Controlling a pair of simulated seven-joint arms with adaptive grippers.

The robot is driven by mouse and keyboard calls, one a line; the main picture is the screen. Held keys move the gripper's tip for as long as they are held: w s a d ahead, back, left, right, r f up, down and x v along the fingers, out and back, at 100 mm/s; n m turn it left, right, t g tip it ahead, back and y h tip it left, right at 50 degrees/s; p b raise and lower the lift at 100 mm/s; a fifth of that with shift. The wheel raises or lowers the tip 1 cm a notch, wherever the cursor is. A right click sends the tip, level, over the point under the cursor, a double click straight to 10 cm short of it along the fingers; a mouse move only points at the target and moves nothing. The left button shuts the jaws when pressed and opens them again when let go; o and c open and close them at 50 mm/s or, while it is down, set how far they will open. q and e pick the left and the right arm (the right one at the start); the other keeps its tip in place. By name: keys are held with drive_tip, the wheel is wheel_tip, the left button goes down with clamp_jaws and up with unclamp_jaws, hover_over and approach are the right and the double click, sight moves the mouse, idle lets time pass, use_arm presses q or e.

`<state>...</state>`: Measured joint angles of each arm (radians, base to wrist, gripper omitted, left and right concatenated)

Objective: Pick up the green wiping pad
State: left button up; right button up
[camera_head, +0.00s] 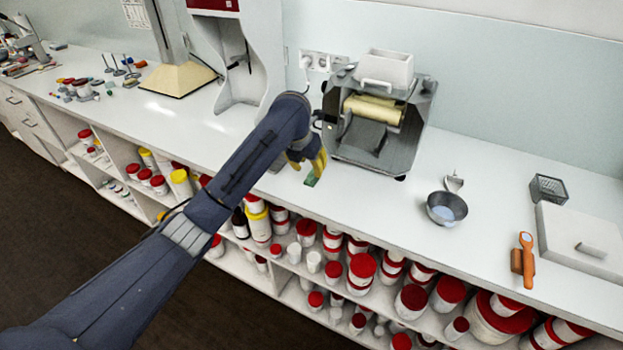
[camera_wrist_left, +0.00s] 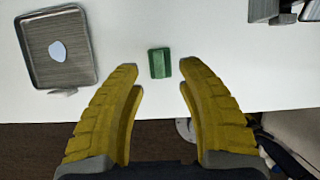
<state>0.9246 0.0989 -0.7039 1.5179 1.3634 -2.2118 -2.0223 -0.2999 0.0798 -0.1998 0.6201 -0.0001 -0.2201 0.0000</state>
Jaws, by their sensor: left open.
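The green wiping pad (camera_head: 311,179) lies on the white counter near its front edge, in front of the metal roller mill. In the left wrist view the pad (camera_wrist_left: 159,63) is a small green block, ahead of the fingertips and roughly centred between them. My left gripper (camera_head: 307,162) has yellow fingers and comes down over the counter at the pad. In the left wrist view its fingers (camera_wrist_left: 158,68) are spread wide, with nothing between them. My right gripper is in neither view.
The roller mill (camera_head: 377,118) stands just behind the pad. In the left wrist view a metal tray (camera_wrist_left: 57,50) with a pale oval piece lies left. A metal bowl (camera_head: 446,208) and an orange-handled tool (camera_head: 523,260) are to the right. Shelves of jars sit below the counter edge.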

sight(311, 172)
use_arm(q)
drive_tip(key=shift+x, duration=2.2)
drive_tip(key=shift+c, duration=0.4)
clamp_jaws()
